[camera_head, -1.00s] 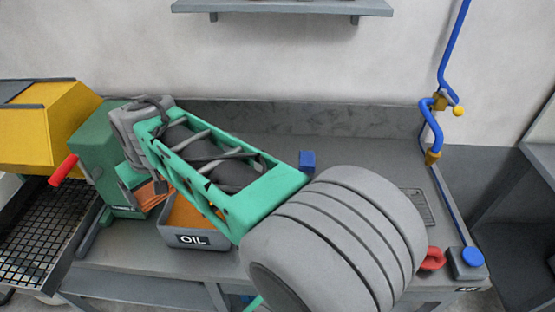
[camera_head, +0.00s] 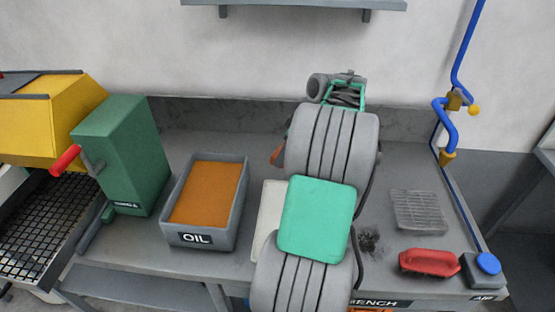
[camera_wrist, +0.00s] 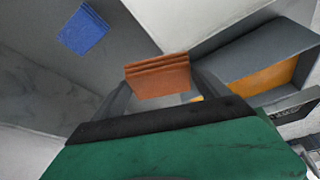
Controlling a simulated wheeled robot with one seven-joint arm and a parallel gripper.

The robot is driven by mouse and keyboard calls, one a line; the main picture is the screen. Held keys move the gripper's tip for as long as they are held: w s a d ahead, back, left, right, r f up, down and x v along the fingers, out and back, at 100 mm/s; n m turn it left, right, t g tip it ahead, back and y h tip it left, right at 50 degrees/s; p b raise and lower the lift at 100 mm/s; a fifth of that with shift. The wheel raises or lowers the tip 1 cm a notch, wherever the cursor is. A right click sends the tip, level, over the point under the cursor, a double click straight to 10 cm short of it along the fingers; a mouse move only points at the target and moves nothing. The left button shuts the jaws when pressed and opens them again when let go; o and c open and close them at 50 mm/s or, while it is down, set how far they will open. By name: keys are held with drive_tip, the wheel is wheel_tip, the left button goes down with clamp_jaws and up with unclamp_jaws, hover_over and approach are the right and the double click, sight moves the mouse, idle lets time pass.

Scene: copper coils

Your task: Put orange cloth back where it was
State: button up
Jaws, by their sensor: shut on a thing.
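My gripper (camera_wrist: 160,86) is shut on the orange cloth (camera_wrist: 158,76), a folded, layered piece held between the two fingers in the wrist view. In the head view, a small part of the orange cloth (camera_head: 277,154) shows at the left edge of my arm, above the bench. My arm hides the rest of it and the gripper's fingers there. A folded blue cloth (camera_wrist: 84,31) lies apart from the gripper at the upper left of the wrist view. My arm hides it in the head view.
A grey OIL tray (camera_head: 225,237) with orange contents stands left of my arm. A green machine (camera_head: 125,150) with a red handle is farther left. A pale flat piece (camera_head: 272,215), a grate (camera_head: 418,210), a red object (camera_head: 430,262) and a blue-topped air box (camera_head: 485,268) are also on the bench.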

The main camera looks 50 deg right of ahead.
sight(283, 143)
drive_tip(key=w, duration=0.1)
drive_tip(key=w+d+f, duration=0.1)
drive_tip(key=w+d+f+p, duration=0.1)
drive_tip(key=w, duration=0.1)
drive_tip(key=shift+w+d, duration=0.1)
drive_tip(key=shift+d, duration=0.1)
drive_tip(key=w+d+f, duration=0.1)
drive_tip(key=f, duration=0.1)
drive_tip(key=w+d+f+p, duration=0.1)
drive_tip(key=w+f, duration=0.1)
drive_tip(key=w+d+f, duration=0.1)
drive_tip(key=f, duration=0.1)
drive_tip(key=shift+w+p, duration=0.3)
drive_tip(key=shift+w, duration=0.1)
wheel_tip(283, 143, down, 3)
drive_tip(key=shift+r+p, duration=0.15)
drive_tip(key=shift+p, duration=0.5)
drive_tip(key=shift+f, duration=0.55)
drive_tip(key=o, duration=1.1)
drive_tip(key=shift+o, duration=0.2)
